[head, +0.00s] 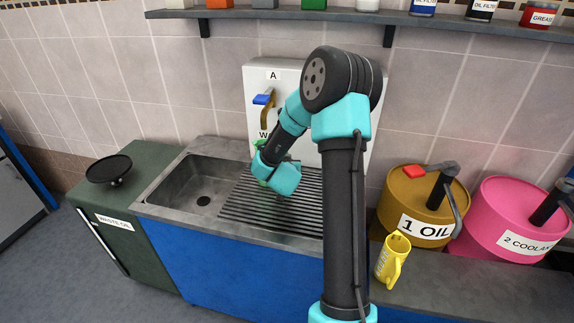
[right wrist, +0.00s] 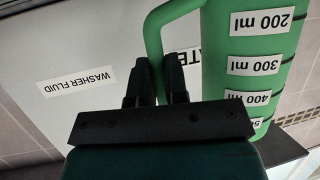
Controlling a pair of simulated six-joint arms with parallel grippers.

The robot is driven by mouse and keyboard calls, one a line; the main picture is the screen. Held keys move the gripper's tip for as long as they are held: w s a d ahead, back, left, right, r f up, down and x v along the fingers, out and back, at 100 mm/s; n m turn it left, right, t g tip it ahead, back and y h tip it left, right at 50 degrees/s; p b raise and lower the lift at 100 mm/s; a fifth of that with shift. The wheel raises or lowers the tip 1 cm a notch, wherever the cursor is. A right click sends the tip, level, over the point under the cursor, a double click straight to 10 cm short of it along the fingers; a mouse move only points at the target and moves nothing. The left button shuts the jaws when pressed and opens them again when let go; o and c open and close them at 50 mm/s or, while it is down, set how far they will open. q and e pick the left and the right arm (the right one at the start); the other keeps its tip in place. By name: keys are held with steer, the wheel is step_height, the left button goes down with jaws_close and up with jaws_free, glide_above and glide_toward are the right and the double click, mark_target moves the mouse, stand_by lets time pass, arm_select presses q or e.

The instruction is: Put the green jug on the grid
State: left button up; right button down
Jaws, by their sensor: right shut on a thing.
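The green jug (right wrist: 250,60) fills the right side of the right wrist view, with white volume labels that read upside down there. My right gripper (right wrist: 158,78) is shut on the jug's handle (right wrist: 156,38). In the head view the jug (head: 259,144) is mostly hidden behind my right gripper (head: 264,168), with only slivers of green showing. The grid (head: 262,207) is the slatted dark drainer right of the sink basin. The jug is over its back left part; I cannot tell whether it touches the slats. My left gripper is not in view.
The sink basin (head: 198,185) is left of the grid. A panel with a blue-handled tap (head: 264,99) stands behind. A shelf (head: 400,18) runs above.

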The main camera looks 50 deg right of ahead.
steer(key=shift+f, duration=0.1)
steer(key=c, duration=1.1)
jaws_free()
steer(key=shift+c, duration=0.2)
steer(key=shift+s+a+r, duration=0.1)
steer(key=shift+a+r, duration=0.1)
steer(key=v, duration=1.1)
steer(key=shift+s+a, duration=0.15)
steer(key=shift+s, duration=0.1)
